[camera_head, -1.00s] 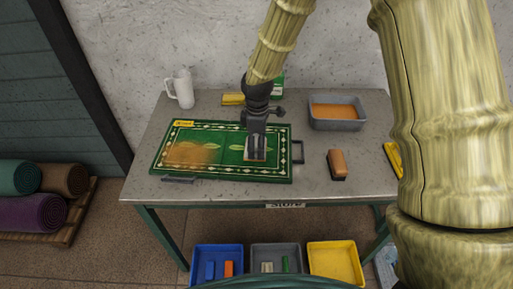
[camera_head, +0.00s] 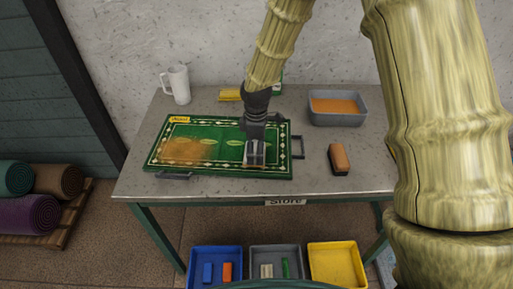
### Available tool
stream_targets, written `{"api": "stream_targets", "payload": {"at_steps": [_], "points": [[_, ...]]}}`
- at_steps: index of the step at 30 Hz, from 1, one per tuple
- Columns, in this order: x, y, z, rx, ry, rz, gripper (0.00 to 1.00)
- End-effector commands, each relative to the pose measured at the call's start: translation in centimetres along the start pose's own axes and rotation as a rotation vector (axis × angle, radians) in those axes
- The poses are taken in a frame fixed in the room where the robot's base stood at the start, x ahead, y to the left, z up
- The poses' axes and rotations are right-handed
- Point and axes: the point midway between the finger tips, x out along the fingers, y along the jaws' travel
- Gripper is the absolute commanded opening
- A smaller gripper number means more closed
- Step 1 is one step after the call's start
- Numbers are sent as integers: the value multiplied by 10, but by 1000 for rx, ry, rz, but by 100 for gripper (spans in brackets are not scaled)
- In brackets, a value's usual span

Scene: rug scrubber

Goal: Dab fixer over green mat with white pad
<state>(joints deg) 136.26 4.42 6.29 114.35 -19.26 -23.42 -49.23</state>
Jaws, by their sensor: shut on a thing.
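The green mat (camera_head: 215,131), with a patterned pale border and a yellow label at its far left corner, lies flat on the table. A wide orange-brown patch (camera_head: 185,150) covers its left part. My gripper (camera_head: 254,156) points down over the right part of the mat. It is shut on the white pad (camera_head: 254,163), which is mostly hidden by the fingers. The pad is low over the mat, near its front border; I cannot tell for sure whether it touches. A grey tray (camera_head: 352,119) with orange-brown liquid stands at the back right.
A brown-topped brush or block (camera_head: 339,159) lies right of the mat. A white mug (camera_head: 177,85) and a yellow item (camera_head: 230,95) stand at the back. Blue, grey and yellow bins (camera_head: 335,265) are below. Bare table (camera_head: 320,185) shows at the front right.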

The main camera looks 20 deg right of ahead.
Motion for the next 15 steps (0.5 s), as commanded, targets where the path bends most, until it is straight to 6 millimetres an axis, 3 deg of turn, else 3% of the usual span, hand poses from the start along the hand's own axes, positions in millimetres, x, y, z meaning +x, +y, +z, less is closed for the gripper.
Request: {"api": "stream_targets", "payload": {"at_steps": [15], "points": [[3, 0, 0, 0, 0, 0, 53]]}}
